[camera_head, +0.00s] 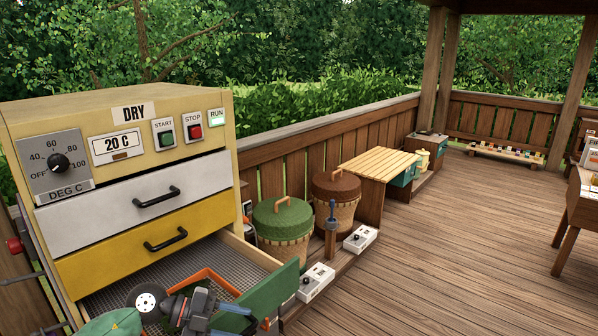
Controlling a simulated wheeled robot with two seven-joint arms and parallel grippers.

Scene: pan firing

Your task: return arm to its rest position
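My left arm comes in at the bottom left, and my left gripper (236,317) is over the open bottom drawer of the yellow drying cabinet, near its green front (276,297). The gripper is small and partly cut off by the lower edge, so I cannot tell whether it is open or shut, or whether it holds anything. An orange-rimmed tray (207,274) shows on the mesh floor of the drawer (178,265), partly hidden by my arm. My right gripper is not in view.
The cabinet's white drawer (115,203) and yellow drawer (110,250) are closed. Green-lidded (283,220) and brown-lidded (336,187) baskets stand beside it. White switch boxes (316,283) (361,239) sit near them. A slatted table (380,164) stands beyond.

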